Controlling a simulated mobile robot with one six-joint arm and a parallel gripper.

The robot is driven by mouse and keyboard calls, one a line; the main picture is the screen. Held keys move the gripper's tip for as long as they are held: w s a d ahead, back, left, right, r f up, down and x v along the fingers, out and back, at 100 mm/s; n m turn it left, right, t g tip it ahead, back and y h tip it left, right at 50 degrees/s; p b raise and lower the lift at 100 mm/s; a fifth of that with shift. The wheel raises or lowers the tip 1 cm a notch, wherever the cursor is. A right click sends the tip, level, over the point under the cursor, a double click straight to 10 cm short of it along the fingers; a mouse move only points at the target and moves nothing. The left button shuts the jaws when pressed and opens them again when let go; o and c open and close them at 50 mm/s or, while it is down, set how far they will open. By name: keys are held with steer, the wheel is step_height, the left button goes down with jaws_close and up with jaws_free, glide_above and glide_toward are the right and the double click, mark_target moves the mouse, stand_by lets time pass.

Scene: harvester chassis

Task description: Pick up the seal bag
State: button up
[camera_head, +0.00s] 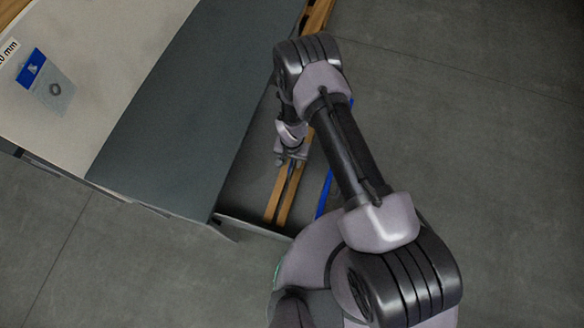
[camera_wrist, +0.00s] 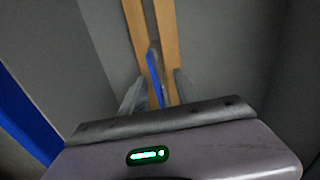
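My gripper (camera_head: 290,163) points down over a pair of wooden strips (camera_head: 279,197) in a grey drawer-like tray. In the wrist view its two fingers stand apart, and the gripper (camera_wrist: 157,88) is open. A thin blue piece (camera_wrist: 153,66) stands edge-on in the gap between the strips, between the fingers; it looks like the top of a bag, and I see no clear contact with it. A flat blue-headed bag with a dark ring (camera_head: 50,84) shows on the light surface at upper left; I cannot tell whether it is printed or real.
The light surface (camera_head: 95,60) bears a "mm" label. A dark grey panel (camera_head: 195,100) lies between it and the tray. A blue strip (camera_head: 325,193) runs along the tray's right side. Grey floor (camera_head: 480,120) is clear on the right.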

step_height(320, 180, down, 4)
steer(key=shift+r+b, duration=0.1)
steer(key=shift+b, duration=0.7)
steer(key=shift+r, duration=0.1)
jaws_close()
